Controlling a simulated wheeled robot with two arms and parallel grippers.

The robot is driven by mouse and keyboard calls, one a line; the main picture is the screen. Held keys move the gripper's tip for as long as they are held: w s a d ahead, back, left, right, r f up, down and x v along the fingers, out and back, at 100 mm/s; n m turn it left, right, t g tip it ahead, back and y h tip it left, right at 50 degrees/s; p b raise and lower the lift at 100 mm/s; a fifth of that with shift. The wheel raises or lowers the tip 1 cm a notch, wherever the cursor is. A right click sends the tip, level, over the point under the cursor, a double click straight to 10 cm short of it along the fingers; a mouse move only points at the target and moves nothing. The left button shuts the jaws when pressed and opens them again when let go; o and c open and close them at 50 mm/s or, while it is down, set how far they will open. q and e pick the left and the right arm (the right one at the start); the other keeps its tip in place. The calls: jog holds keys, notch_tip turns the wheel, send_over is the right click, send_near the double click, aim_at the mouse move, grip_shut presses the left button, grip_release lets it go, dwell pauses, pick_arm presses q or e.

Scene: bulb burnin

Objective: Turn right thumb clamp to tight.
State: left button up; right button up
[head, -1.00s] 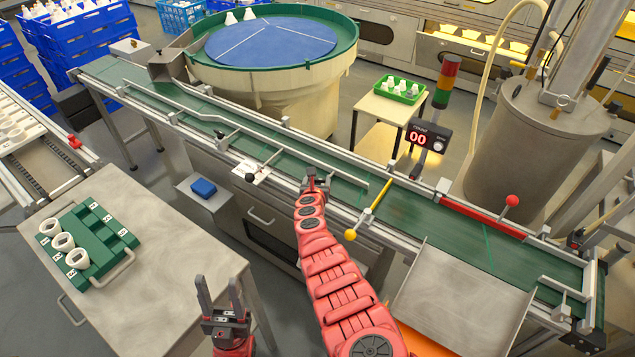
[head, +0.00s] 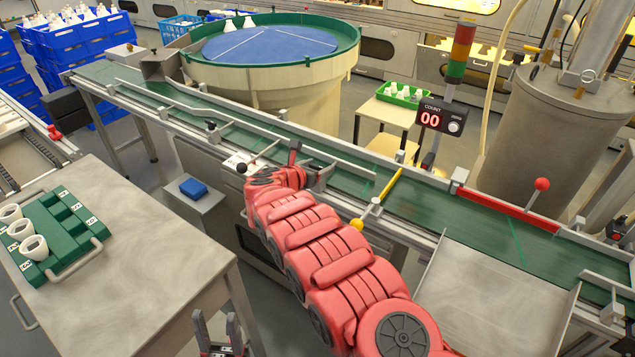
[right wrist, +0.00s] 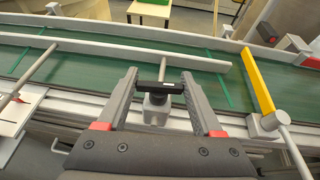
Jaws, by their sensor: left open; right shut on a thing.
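The right thumb clamp shows in the right wrist view as a black T-shaped handle (right wrist: 158,87) on a grey block (right wrist: 156,108), with a rod running up to the guide rail. My right gripper (right wrist: 160,84) has its two fingers on either end of the handle and is shut on it. In the head view my right gripper (head: 308,165) is at the conveyor's near edge and hides most of the clamp. My left gripper (head: 221,338) is open and empty at the bottom edge, beside the steel table.
The green conveyor (head: 430,207) runs across the view. A yellow bar (head: 388,185) crosses it right of my right gripper. A black-knobbed rod (head: 243,167) is to the left. The steel table (head: 150,265) carries a green rack (head: 62,235) with white rings. A counter (head: 430,119) reads 00.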

jog(key=shift+f+m+h+b, duration=0.3)
jog(key=shift+m+h+b, duration=0.1)
jog(key=shift+b, duration=1.75)
jog(key=shift+r+g+b, duration=0.1)
jog(key=shift+g+b, duration=0.2)
jog(key=shift+b, duration=0.25)
jog(key=shift+r, duration=0.2)
jog(key=o, duration=1.4)
jog(key=shift+c, duration=0.2)
jog(key=shift+a+r, duration=0.1)
